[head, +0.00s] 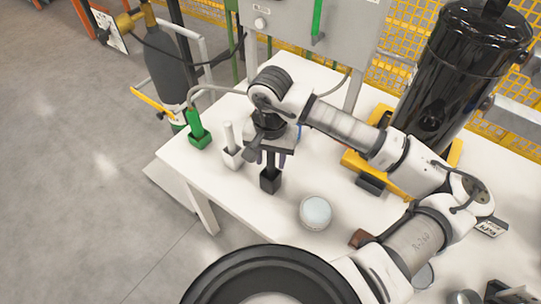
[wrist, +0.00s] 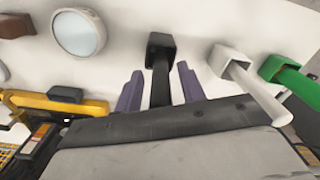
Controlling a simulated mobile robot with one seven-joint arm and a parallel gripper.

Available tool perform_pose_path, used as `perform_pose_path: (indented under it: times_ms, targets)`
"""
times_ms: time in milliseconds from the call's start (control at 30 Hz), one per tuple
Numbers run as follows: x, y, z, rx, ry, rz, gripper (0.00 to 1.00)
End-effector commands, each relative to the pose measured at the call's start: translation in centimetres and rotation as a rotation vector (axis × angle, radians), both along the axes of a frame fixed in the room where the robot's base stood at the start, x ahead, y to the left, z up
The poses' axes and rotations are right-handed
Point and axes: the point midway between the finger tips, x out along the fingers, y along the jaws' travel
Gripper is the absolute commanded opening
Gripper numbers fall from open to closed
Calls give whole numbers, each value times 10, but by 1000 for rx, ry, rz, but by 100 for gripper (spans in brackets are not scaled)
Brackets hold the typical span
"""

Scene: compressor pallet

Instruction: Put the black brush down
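The black brush (wrist: 160,88) stands upright in a black square holder (head: 270,181) on the white table. The holder is also in the wrist view (wrist: 160,42). My gripper (wrist: 160,70) is above the holder, its two purple fingers on either side of the brush handle. A gap shows between the handle and each finger, so the gripper is open around it. In the head view my gripper (head: 270,158) hides most of the handle. The brush's lower end is hidden in the holder.
A white holder (head: 232,157) with a white handle and a green holder (head: 198,137) with a green handle stand left of the black one. A round, pale-topped container (head: 315,212) is in front. A black tank (head: 459,75) with a yellow base stands at right.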

Motion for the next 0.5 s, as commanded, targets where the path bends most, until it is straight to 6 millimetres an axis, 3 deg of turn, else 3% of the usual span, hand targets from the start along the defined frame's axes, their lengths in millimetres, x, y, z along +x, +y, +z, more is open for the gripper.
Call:
perform_pose_path:
  times_ms: [167, 500]
  targets:
    - [1, -1, 17, -3, -3, 0, 40]
    - [1, 0, 90, -2, -4, 0, 40]
